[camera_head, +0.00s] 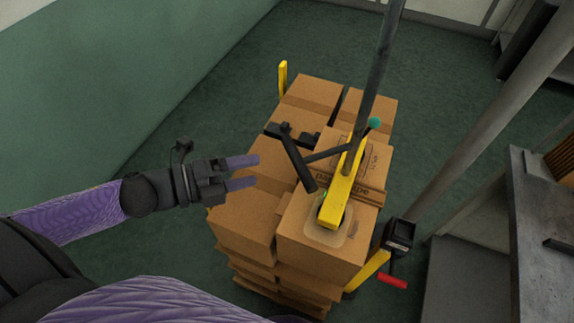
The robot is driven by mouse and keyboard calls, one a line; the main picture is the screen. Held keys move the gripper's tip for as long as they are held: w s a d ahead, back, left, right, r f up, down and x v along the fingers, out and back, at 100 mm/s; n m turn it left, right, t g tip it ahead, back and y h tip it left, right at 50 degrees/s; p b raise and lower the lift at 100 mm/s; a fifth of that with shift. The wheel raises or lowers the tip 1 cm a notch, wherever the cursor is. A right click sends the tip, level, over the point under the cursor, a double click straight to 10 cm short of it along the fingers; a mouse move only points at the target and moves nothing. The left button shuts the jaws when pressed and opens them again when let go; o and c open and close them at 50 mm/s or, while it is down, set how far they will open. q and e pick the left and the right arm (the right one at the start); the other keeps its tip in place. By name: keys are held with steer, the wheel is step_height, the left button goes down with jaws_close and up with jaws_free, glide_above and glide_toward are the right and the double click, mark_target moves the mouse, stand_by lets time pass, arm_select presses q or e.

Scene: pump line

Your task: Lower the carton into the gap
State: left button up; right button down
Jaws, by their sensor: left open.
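Brown cartons stand in a stacked block in the middle of the view. A yellow lifting bar (344,189) hangs from a dark tube (376,75) over the right-hand cartons. Its near end has a pale pad on the top of the front right carton (318,256). A printed carton (374,157) lies behind, partly under the bar. I cannot tell which carton hangs from the lifter. A narrow dark gap (340,104) shows between the rear cartons. My left gripper (258,171) is open and empty, above and left of the front left carton (243,233). My right gripper is not in view.
Black handles (298,160) stick out left of the lifting bar. Yellow posts (283,78) stand at the stack's corners. A black box with a red handle (393,282) is at the right front. A grey bench (540,215) stands right. Green floor is clear at the left.

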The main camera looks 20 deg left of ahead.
mark_target(299, 160)
arm_select(q)
steer(key=x, duration=1)
steer(key=shift+s+d, duration=0.1)
steer(key=shift+s, duration=0.05)
jaws_close()
steer(key=shift+b, duration=0.3)
stand_by(0.8)
